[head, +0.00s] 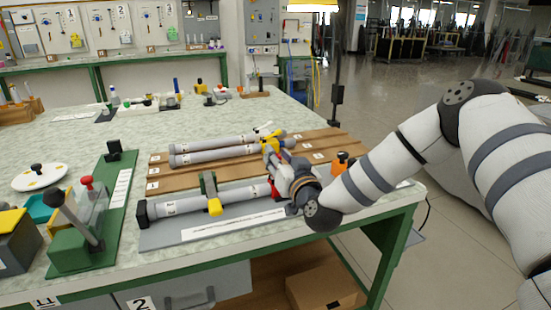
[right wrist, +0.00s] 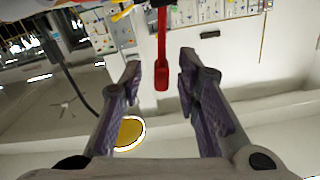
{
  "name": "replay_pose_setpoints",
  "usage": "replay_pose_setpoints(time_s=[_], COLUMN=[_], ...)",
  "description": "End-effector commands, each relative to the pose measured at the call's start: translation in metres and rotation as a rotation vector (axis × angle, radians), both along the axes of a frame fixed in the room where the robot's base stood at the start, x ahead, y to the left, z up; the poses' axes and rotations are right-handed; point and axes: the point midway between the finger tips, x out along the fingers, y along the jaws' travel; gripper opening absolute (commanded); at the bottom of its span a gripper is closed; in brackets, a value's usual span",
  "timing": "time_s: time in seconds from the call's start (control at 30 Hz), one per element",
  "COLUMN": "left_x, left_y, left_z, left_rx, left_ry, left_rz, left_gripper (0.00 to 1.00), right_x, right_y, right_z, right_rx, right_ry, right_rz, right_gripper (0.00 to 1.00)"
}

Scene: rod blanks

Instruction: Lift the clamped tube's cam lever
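The clamped tube (head: 235,196) is a pale grey cylinder lying on a grey base plate (head: 165,237) at the front of the bench. A green bracket (head: 208,184) with a yellow piece (head: 215,207) stands over its middle. My right gripper (head: 270,155) is at the tube's right end, partly hiding it. In the right wrist view, my right gripper (right wrist: 158,75) is open, with a red lever (right wrist: 162,70) hanging between its fingers. Gaps show on both sides of the lever. Some red (head: 274,190) also shows beside the gripper in the head view. My left gripper is out of view.
Two more grey tubes (head: 210,145) lie on brown wooden racks (head: 165,184) behind the plate. An orange block (head: 341,160) stands to the right of my wrist. A green fixture with a red knob (head: 87,182) stands on the left.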

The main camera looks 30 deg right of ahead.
Motion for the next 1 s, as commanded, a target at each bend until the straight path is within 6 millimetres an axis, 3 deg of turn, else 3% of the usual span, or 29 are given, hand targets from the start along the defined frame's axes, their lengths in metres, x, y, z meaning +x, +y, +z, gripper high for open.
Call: replay_pose_setpoints(time_s=[0.33,0.47,0.67,0.8,1.0], left_x=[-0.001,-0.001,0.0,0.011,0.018], left_y=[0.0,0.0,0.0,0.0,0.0], left_z=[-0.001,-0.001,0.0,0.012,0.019], left_rx=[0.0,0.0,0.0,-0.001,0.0], left_ry=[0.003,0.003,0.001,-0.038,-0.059], left_rz=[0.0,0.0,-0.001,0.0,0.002], left_gripper=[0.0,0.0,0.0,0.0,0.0], right_x=[0.008,0.008,0.008,0.009,0.011], right_y=[-0.001,-0.002,-0.001,0.007,0.013], right_z=[0.001,0.001,0.001,0.009,0.004], right_rx=[0.001,0.001,-0.003,-0.11,-0.22], right_ry=[0.0,0.0,0.001,0.02,0.052], right_rz=[0.001,0.001,0.001,0.005,0.002], right_gripper=[0.3,0.01,0.0,0.0,0.0])
